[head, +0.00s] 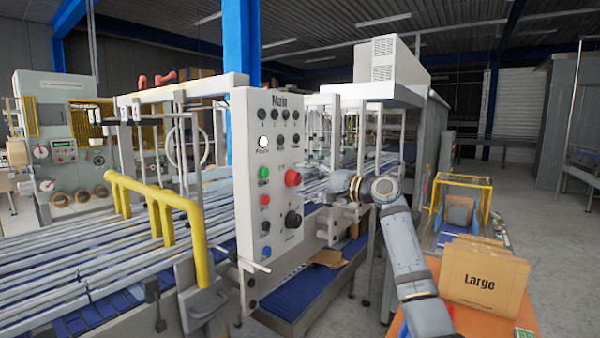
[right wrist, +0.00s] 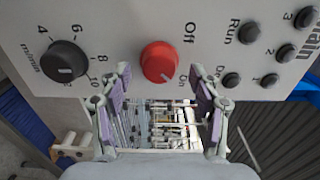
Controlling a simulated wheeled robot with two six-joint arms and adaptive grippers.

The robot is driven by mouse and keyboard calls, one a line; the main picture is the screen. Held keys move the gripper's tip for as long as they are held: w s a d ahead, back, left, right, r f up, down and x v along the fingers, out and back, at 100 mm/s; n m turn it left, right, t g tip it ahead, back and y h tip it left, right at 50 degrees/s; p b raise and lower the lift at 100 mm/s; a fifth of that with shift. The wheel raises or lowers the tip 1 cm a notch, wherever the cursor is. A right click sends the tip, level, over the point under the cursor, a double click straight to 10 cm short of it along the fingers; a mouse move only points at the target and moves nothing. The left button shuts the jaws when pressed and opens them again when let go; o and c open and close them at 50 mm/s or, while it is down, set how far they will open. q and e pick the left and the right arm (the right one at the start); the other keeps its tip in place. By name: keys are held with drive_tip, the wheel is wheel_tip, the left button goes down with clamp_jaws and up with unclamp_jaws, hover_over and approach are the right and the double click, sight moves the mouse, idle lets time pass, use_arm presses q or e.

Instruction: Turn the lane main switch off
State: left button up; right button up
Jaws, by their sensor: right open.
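The white control panel (head: 270,120) marked "Main" stands upright in the middle of the head view. Its large red knob (head: 292,177) is on the right side of the panel. In the right wrist view the red knob (right wrist: 159,62) sits between the words "Off" and "On", and its small mark appears to point towards "On". My right gripper (head: 338,186) is just right of the panel in the head view. In the right wrist view the right gripper (right wrist: 173,76) is open, its purple-padded fingers spread on either side of the knob, apparently not touching it. My left gripper is out of view.
A black speed dial (right wrist: 65,61) is beside the red knob, close to one finger. Small black buttons (right wrist: 232,80) are on the other side. A yellow rail (head: 160,200) and conveyor are left of the panel; a "Large" carton (head: 484,276) stands at right.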

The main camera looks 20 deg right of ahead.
drive_tip(key=shift+x, duration=0.95)
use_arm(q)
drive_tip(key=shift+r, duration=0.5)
use_arm(e)
drive_tip(key=shift+f, duration=0.1)
drive_tip(key=c, duration=1.2)
